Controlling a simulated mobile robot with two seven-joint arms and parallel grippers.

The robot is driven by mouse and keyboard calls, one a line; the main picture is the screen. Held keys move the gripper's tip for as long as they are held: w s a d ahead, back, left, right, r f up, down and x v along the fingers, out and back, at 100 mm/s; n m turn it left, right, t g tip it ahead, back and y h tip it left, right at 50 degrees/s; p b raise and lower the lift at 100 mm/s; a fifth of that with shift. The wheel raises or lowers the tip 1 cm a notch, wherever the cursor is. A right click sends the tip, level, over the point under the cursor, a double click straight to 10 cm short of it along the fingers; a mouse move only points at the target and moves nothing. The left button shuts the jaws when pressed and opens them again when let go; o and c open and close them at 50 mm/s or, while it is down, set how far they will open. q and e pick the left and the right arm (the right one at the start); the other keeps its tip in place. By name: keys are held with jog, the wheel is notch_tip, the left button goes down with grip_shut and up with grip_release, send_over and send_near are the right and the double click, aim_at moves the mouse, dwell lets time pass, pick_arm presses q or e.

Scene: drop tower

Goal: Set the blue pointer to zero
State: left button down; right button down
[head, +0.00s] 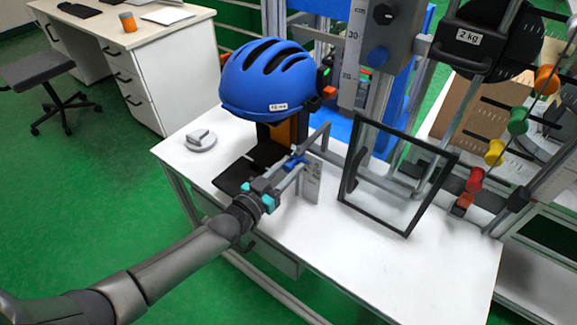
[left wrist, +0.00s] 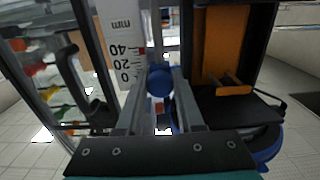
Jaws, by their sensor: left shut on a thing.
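The blue pointer (head: 293,161) sits beside a white upright millimetre scale (head: 312,182) on the white table. In the left wrist view the pointer shows as a round blue knob (left wrist: 160,82) between the fingertips. The knob appears close to the low end, near the 0, but the angle hides the exact reading. My left gripper (head: 288,170) is shut on the blue pointer; it also shows in the left wrist view (left wrist: 161,108). My right gripper is not in view.
A blue helmet (head: 268,80) sits above an orange-and-black stand (head: 283,132) behind the gripper. A black-framed clear panel (head: 395,185) stands to the right. A grey round piece (head: 201,140) lies at left. The table's (head: 420,270) front right is clear.

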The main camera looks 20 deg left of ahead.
pick_arm(q)
jog(key=c, duration=1)
grip_release()
jog(key=shift+r, duration=0.25)
jog(key=o, duration=0.3)
jog(key=shift+o, duration=0.8)
jog(key=shift+f, duration=0.1)
jog(key=shift+s+a, duration=0.2)
jog(key=shift+s, duration=0.4)
jog(key=p+v, duration=0.3)
jog(key=v, duration=1.1)
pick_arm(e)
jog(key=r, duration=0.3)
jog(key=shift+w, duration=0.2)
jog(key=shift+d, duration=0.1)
